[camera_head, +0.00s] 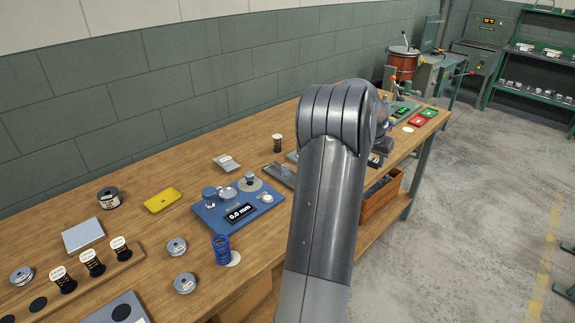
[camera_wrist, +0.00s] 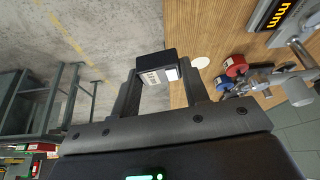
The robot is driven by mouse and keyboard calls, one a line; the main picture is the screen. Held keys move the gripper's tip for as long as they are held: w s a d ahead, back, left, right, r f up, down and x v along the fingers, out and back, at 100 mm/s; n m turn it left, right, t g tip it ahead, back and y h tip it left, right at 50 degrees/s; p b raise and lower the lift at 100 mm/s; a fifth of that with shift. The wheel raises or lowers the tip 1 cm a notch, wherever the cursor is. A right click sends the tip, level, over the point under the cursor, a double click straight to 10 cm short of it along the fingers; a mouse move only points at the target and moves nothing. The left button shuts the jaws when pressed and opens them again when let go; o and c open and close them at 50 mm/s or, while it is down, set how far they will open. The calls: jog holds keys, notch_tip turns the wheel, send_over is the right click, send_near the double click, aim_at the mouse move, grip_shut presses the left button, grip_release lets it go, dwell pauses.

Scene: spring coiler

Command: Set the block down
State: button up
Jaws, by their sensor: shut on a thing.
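In the wrist view, my gripper (camera_wrist: 160,82) is shut on a small dark block (camera_wrist: 151,57), with a finger on each side of it. The block has pale labels on its near face. It shows against the border between the wooden workbench (camera_wrist: 177,97) and the concrete floor. Whether it touches any surface cannot be told. In the head view, my arm crosses the middle of the bench and its dark end (camera_head: 380,150) shows at the front edge. The block is not distinguishable there.
A pale disc (camera_wrist: 201,62) lies on the bench just right of the block, near a red-and-blue-knobbed device (camera_wrist: 235,66). In the head view, red and green trays (camera_head: 423,117) lie beyond my arm.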

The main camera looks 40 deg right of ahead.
jog(key=w+a+n+t+y, duration=0.1)
jog(key=w+a+n, duration=0.4)
jog(key=w, duration=0.5)
jog(key=w+a+n+t+y, duration=0.1)
jog(key=w+a+n, duration=0.1)
jog(key=w+a, duration=0.65)
jog(key=n+t+y, duration=0.2)
jog(key=n, duration=0.7)
send_over(195, 184)
jog(key=s, duration=0.2)
notch_tip(195, 184, down, 6)
jog(key=shift+w+f, duration=0.1)
jog(key=shift+f, duration=0.15)
jog(key=shift+w+f, duration=0.1)
jog(key=shift+w, duration=0.05)
jog(key=shift+f, duration=1.95)
jog(key=shift+f, duration=0.15)
jog(key=o, duration=1.1)
